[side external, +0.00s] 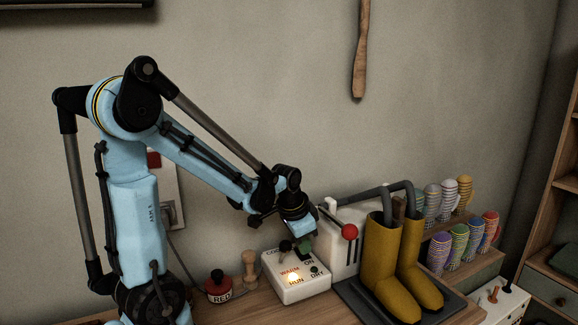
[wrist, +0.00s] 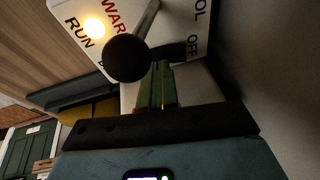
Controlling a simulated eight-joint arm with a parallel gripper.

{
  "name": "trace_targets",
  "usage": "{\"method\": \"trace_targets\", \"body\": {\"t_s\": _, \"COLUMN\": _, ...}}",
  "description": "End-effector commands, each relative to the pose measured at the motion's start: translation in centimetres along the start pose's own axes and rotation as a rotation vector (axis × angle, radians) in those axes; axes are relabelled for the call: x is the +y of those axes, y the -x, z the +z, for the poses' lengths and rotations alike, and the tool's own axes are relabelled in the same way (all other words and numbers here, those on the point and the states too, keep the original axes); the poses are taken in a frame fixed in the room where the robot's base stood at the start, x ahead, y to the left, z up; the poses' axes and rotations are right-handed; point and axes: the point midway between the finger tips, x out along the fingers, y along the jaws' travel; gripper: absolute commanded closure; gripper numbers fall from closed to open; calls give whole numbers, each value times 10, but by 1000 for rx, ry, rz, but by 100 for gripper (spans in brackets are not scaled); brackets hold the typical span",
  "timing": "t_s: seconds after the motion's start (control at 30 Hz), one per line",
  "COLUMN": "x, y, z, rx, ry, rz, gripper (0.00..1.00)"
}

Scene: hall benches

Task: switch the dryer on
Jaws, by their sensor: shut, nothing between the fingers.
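The dryer is a white unit (side external: 343,256) with a red ball on a lever (side external: 349,231) and grey hoses running into yellow boots (side external: 381,252). Left of it sits a white control box (side external: 303,291) lettered WARM, RUN and DRY, with a glowing lamp (side external: 292,278) by RUN. A black ball knob on a metal stem (wrist: 128,57) rises from this box; it also shows in the side view (side external: 285,246). My gripper (side external: 303,246) is shut and empty, low over the box's back right part. In the wrist view its greenish fingers (wrist: 157,86) are beside the knob, with OFF lettering beyond; contact is unclear.
Striped cups (side external: 458,242) stand on steps at the right, with another white switch box (side external: 497,301) at the lower right. The wall is close behind.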

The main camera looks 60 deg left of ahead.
Motion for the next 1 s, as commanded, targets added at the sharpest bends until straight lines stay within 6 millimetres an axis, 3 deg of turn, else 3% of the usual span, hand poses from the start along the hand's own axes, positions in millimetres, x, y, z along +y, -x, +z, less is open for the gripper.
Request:
{"method": "trace_targets", "body": {"t_s": 0.7, "x": 18, "y": 98, "z": -7, "rx": -2, "ry": 1, "rz": 24, "gripper": 100}}
{"method": "trace_targets", "body": {"t_s": 1.0, "x": 21, "y": 122, "z": -8, "rx": -2, "ry": 2, "rz": 25, "gripper": 100}}
